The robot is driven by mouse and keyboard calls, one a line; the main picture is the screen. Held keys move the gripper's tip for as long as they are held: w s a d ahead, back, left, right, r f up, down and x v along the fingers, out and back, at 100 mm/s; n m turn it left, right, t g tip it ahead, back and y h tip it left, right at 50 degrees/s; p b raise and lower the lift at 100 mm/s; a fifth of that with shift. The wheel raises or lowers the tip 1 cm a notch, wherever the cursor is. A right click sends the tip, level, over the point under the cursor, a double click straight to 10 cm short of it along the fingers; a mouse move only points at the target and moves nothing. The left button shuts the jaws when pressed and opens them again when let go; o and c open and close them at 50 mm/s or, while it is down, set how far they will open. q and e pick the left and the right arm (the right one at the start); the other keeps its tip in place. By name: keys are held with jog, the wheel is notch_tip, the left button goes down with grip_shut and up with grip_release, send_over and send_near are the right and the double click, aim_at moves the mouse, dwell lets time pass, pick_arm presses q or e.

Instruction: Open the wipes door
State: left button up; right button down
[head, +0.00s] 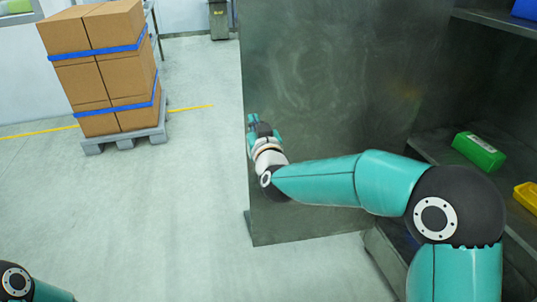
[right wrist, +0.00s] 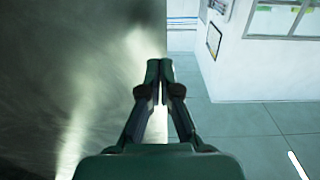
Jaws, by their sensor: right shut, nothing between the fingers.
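The wipes door looks to be the large dark grey metal panel (head: 330,90) in the middle of the head view. It stands swung out, with shelves showing to its right. My right arm reaches across in front of it. My right gripper (head: 252,119) is at the panel's left edge, shut with nothing in it. In the right wrist view the closed fingers (right wrist: 166,80) point along a dark metal surface (right wrist: 60,80) at the left, near its edge. I cannot tell whether they touch it. My left gripper is out of view.
Shelves at the right hold a green box (head: 479,151) and a yellow bin (head: 527,194). A pallet (head: 125,137) with strapped cardboard boxes (head: 105,62) stands at the back left. A grey bin (head: 219,20) stands at the back. The floor left of the panel is clear.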

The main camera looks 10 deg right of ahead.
jog(key=s+b, duration=0.1)
jog(key=s, duration=1)
jog(key=s+d+f+g+h, duration=0.1)
jog(key=d+f+g, duration=0.25)
jog(key=f, duration=0.85)
jog(key=s+d+f+g, duration=0.15)
jog(key=d+f, duration=0.25)
jog(key=f, duration=0.8)
jog(key=s+a+f+g+y, duration=0.1)
jog(key=s+f+g, duration=0.3)
jog(key=s+f, duration=0.45)
jog(key=s+a+f+g+y, duration=0.1)
jog(key=s+f+g, duration=0.3)
jog(key=f, duration=0.7)
jog(key=s+a+f+m+g+y, duration=0.1)
jog(key=s+a+f+g+y, duration=0.15)
jog(key=s, duration=0.45)
jog(key=s+a+f+m+g+y, duration=0.1)
jog(key=s+a+g, duration=0.15)
jog(key=s, duration=0.45)
notch_tip(320, 180, up, 15)
jog(key=p, duration=1.5)
jog(key=shift+a+t, duration=0.3)
